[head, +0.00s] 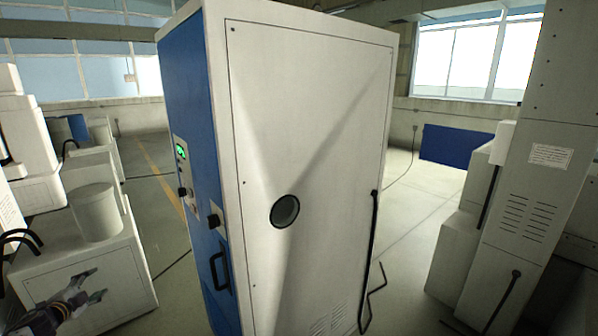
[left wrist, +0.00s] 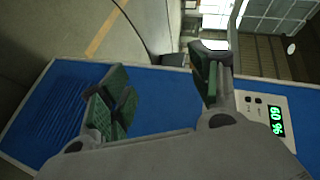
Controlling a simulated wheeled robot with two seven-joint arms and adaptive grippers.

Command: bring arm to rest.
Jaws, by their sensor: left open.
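My left gripper (head: 92,284) is at the lower left of the head view, left of the tall cabinet's blue side. It is open, with nothing between its fingers. In the left wrist view its two green-padded fingers (left wrist: 160,88) are spread wide, with the cabinet's blue panel (left wrist: 165,100) behind them. My right gripper shows in neither view.
A tall white-and-blue cabinet (head: 300,130) fills the middle, with a dark handle (head: 219,270) and a green display (head: 181,152), also in the left wrist view (left wrist: 277,121). Pale machinery (head: 95,212) stands left, and another grey cabinet (head: 535,190) right. Floor (head: 155,185) shows between.

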